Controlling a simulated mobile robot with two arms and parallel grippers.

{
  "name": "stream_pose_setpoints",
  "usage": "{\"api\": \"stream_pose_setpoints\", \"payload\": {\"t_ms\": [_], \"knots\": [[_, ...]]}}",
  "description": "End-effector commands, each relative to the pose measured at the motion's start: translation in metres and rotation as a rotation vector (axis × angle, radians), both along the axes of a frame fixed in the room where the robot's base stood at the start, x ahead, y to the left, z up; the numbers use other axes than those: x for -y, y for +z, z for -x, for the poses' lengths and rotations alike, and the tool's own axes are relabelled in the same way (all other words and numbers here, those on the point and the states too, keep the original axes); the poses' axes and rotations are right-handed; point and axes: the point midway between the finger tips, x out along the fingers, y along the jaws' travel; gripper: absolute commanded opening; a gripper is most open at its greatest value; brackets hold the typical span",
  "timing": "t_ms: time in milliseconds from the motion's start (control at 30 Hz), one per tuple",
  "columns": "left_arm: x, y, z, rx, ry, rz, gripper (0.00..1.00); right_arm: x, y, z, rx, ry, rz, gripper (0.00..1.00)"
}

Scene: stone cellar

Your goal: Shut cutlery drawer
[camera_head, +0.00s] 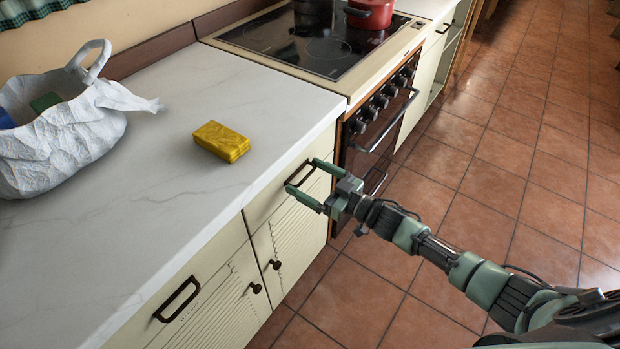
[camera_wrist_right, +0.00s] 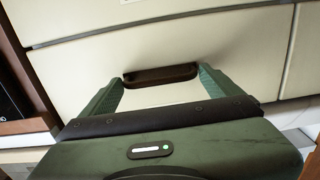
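A cream drawer front (camera_head: 262,205) with a dark bar handle (camera_head: 299,174) sits under the worktop beside the oven. It looks level with the cabinet face, with no clear gap in the head view. My right gripper (camera_head: 307,179) is in front of this drawer with its fingers apart. In the right wrist view the dark handle (camera_wrist_right: 160,75) lies between the spread fingertips of my right gripper (camera_wrist_right: 160,85); I cannot tell whether they touch it. A second drawer handle (camera_head: 178,299) is nearer, at lower left. Neither drawer is labelled as cutlery. My left gripper is out of view.
The pale worktop (camera_head: 120,235) holds a white bag (camera_head: 65,140) and a yellow block (camera_head: 221,141). A stove with a red pot (camera_head: 370,12) and oven knobs (camera_head: 380,102) stands beyond the drawer. The tiled floor (camera_head: 480,150) at right is clear.

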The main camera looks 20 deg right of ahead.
Motion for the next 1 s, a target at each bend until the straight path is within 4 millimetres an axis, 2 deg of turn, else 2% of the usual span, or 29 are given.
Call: {"api": "stream_pose_setpoints", "payload": {"t_ms": [167,400,533,1000], "knots": [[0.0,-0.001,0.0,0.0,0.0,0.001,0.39,0.01,-0.003,0.012,-0.004,0.0,0.003,0.92],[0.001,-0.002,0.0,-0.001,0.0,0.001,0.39,0.034,-0.002,0.044,-0.003,0.002,0.003,0.92],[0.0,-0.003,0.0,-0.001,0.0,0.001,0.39,0.043,-0.002,0.056,-0.003,0.0,0.001,0.92],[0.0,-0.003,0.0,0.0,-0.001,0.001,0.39,0.047,0.0,0.06,0.0,0.002,0.0,0.92]]}}
